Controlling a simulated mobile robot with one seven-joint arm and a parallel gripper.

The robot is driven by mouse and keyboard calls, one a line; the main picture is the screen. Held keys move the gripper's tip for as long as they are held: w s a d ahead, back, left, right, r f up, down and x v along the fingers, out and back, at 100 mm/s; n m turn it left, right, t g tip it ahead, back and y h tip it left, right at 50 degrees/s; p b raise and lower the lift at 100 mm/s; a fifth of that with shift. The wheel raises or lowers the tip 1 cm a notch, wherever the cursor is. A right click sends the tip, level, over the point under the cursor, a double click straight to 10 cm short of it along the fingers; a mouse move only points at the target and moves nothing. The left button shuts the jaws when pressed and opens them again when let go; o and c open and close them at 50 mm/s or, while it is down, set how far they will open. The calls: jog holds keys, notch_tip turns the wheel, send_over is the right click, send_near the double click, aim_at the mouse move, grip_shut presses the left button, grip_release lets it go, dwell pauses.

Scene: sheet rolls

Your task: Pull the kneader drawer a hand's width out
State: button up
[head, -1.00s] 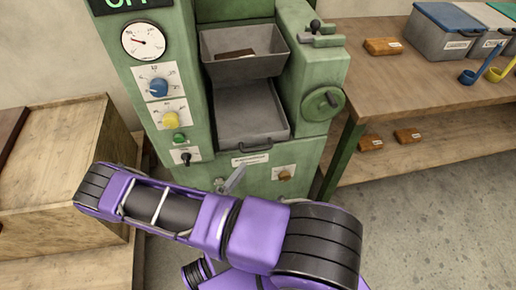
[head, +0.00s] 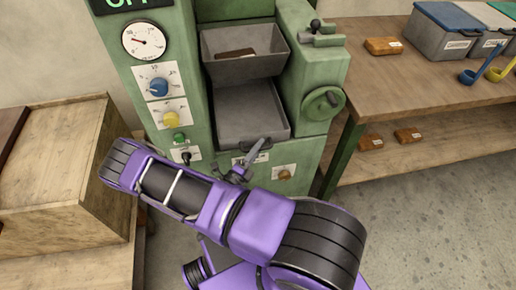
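The kneader is the green machine (head: 125,75) in the middle of the head view. Its grey drawer (head: 240,112) sits in the lower opening, with its empty inside visible from above. The dark handle and pale label at its front are partly covered by my gripper. My gripper (head: 248,162) is at the drawer's front, beside the handle, with a grey finger pointing up and to the right. I cannot tell whether it touches the handle, and the arm hides part of it, so its opening is unclear.
A grey hopper (head: 240,50) holding a brown piece is above the drawer. Knobs (head: 158,87) are on the left panel and a handwheel (head: 322,103) on the right. A wooden crate (head: 50,170) stands left, a workbench (head: 400,85) right. Floor (head: 420,220) at the lower right is clear.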

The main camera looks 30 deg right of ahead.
grip_shut()
dwell(1.2)
